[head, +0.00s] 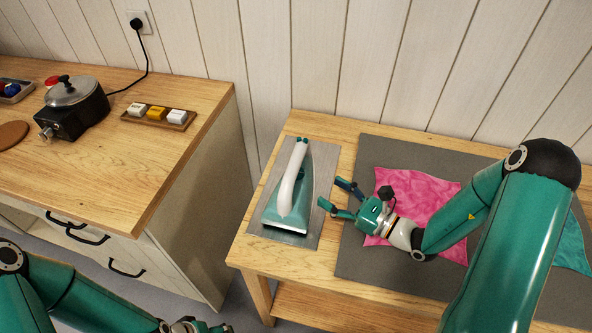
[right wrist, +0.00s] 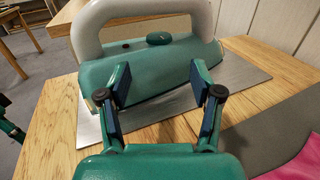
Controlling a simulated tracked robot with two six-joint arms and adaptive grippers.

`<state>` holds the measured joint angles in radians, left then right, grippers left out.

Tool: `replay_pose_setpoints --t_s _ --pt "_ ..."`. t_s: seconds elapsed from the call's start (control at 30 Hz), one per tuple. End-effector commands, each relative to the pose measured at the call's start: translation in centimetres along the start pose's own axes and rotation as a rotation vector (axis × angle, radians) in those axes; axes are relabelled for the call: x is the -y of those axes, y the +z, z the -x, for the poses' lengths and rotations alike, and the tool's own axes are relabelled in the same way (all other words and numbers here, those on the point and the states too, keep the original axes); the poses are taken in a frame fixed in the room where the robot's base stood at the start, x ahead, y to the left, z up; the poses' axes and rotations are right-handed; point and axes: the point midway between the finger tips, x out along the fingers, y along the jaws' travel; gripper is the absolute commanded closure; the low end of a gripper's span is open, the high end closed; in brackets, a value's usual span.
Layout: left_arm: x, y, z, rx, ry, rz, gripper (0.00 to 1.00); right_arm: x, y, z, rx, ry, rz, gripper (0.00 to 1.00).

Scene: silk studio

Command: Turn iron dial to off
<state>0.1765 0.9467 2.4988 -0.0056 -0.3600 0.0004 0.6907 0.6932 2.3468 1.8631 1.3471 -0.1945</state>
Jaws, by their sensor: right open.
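The iron (head: 288,205), teal with a white handle, rests on a grey metal plate (head: 318,215) at the left end of the wooden table. In the right wrist view the iron (right wrist: 150,75) stands just ahead of my fingers. A dark green oval knob (right wrist: 158,38) shows on its top under the handle; I cannot tell if it is the dial, and no setting is readable. My right gripper (head: 331,192) is open and empty, just right of the iron, its fingertips (right wrist: 159,76) facing the iron's side. My left gripper (head: 195,326) is partly cut off at the bottom edge.
A dark grey mat (head: 365,262) with a pink cloth (head: 438,195) lies right of the iron. The left counter (head: 150,85) holds a lidded pot device (head: 72,105) and a tray of small blocks (head: 158,117). A gap separates counter and table.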

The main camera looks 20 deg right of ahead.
Motion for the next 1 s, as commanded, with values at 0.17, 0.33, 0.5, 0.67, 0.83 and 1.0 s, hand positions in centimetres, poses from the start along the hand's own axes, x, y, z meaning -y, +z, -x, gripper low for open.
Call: replay_pose_setpoints --t_s 0.17,0.33,0.5,0.67,0.83,1.0 --pt "-0.5 0.0 1.3 0.000 0.000 0.000 0.35 -0.1 0.3 -3.9 0.000 0.001 0.000 0.35" --pt "-0.8 0.0 2.1 0.000 0.000 0.000 0.35 0.0 0.2 -7.1 0.001 -0.001 0.000 0.35" --pt "-0.9 0.0 2.6 0.000 0.000 0.000 0.35 0.1 0.1 -9.2 -0.001 -0.004 -0.001 0.35" --pt "-1.0 0.0 2.7 0.000 0.000 0.000 0.35 0.1 0.0 -10.0 -0.001 -0.005 -0.001 0.35" --pt "-1.0 0.0 2.7 0.000 0.000 0.000 0.35 0.2 0.0 -10.1 -0.001 -0.006 -0.001 0.35" --pt "-1.0 0.0 2.7 0.000 0.000 0.000 0.35 0.2 0.0 -10.0 -0.001 -0.006 -0.001 0.45"
